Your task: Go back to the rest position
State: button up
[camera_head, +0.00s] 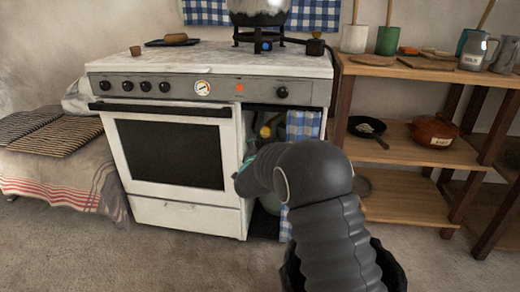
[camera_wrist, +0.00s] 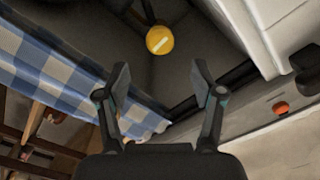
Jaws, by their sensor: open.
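My gripper (camera_wrist: 160,85) is open in the wrist view, its two fingers spread with nothing between them. A round yellow knob (camera_wrist: 160,40) lies beyond the fingertips, apart from them. In the head view my dark arm reaches forward to the open compartment at the right of the white stove (camera_head: 172,205), and my arm hides the gripper's fingers there. The yellow knob also shows in the head view (camera_head: 265,132), inside that compartment. A blue checked curtain (camera_wrist: 60,75) hangs beside the gripper; it also shows in the head view (camera_head: 302,125).
A wooden shelf (camera_head: 415,195) with a dark pan (camera_head: 366,126) and a red-brown pot (camera_head: 433,131) stands right of my arm. A large pot (camera_head: 260,14) stands on the stove top. A cloth-covered bench (camera_head: 60,178) is at left. Floor in front of the stove is clear.

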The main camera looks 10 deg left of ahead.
jog(key=shift+s, duration=0.85)
